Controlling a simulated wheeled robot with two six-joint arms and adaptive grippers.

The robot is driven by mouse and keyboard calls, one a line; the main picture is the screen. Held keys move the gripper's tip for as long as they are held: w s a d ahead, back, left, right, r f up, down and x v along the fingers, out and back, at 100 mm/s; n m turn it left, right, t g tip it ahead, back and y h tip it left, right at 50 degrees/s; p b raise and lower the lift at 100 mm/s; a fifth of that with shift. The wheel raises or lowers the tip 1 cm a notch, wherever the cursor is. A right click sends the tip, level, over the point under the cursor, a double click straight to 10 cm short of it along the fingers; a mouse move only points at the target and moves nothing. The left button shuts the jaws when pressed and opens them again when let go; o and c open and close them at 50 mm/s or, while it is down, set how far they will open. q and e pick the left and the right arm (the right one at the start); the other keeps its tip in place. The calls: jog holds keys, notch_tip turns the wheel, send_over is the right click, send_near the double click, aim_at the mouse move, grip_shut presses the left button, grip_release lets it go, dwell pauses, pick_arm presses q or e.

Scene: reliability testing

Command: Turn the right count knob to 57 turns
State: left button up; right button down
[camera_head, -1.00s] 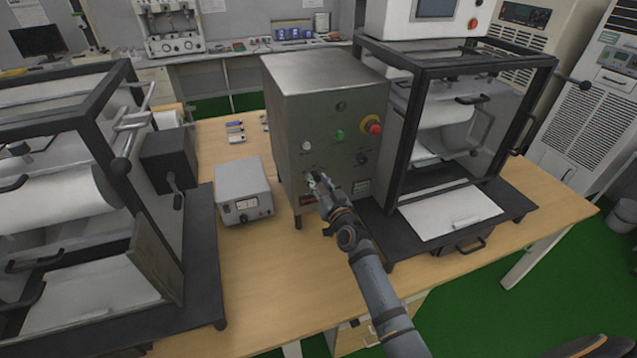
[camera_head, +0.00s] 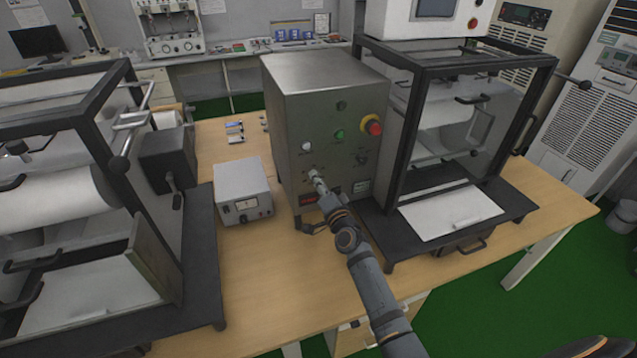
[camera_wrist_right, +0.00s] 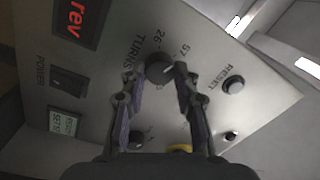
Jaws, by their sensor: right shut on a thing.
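The count knob (camera_wrist_right: 160,68) is a dark round knob on the grey control box (camera_head: 330,100). In the right wrist view it sits between the fingertips of my right gripper (camera_wrist_right: 160,80), which is shut on it. The printed labels TURNS, 26 and 57 show beside the knob. A small light mark shows on the knob, but I cannot tell exactly which number it points at. In the head view my right gripper (camera_head: 315,178) reaches the lower left of the box's front and hides most of the knob.
A red display (camera_wrist_right: 78,20), a POWER switch (camera_wrist_right: 68,82) and a RESET button (camera_wrist_right: 233,85) are near the knob. A red stop button (camera_head: 374,127) is higher on the box. A small grey meter (camera_head: 243,192) stands to the left; a framed machine (camera_head: 420,120) stands close right.

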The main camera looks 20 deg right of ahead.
jog(key=shift+f+m, duration=0.1)
jog(key=shift+m, duration=0.8)
jog(key=c, duration=1)
grip_release()
jog(key=s, duration=1.2)
jog(key=shift+d+f, duration=0.25)
jog(key=shift+d, duration=0.1)
